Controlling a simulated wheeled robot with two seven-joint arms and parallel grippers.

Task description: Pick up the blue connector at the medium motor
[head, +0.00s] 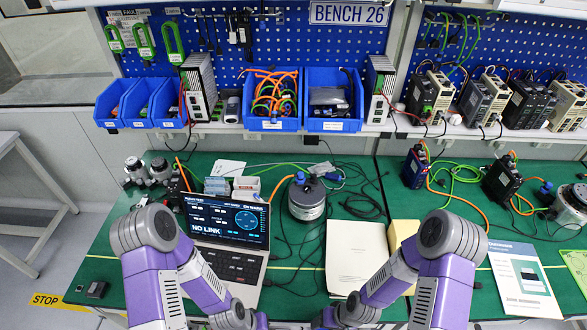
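A silver cylindrical motor (307,204) stands upright on the green bench mat near the middle; by size it seems to be the medium one. A small blue connector (299,179) shows at its top left, at the end of an orange cable. I cannot tell whether it is plugged in or only resting there. My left gripper (250,318) and my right gripper (328,318) are at the bottom edge of the head view, partly cut off, well nearer to me than the motor. Neither visibly touches anything, and their fingers cannot be made out.
A laptop (228,222) reading "NO LINK" stands left of the motor, a paper booklet (356,255) to its right. Small motors (135,170) are at the far left, a larger motor (570,205) at the right edge. Black cables lie around the middle motor. Blue bins (273,124) sit behind.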

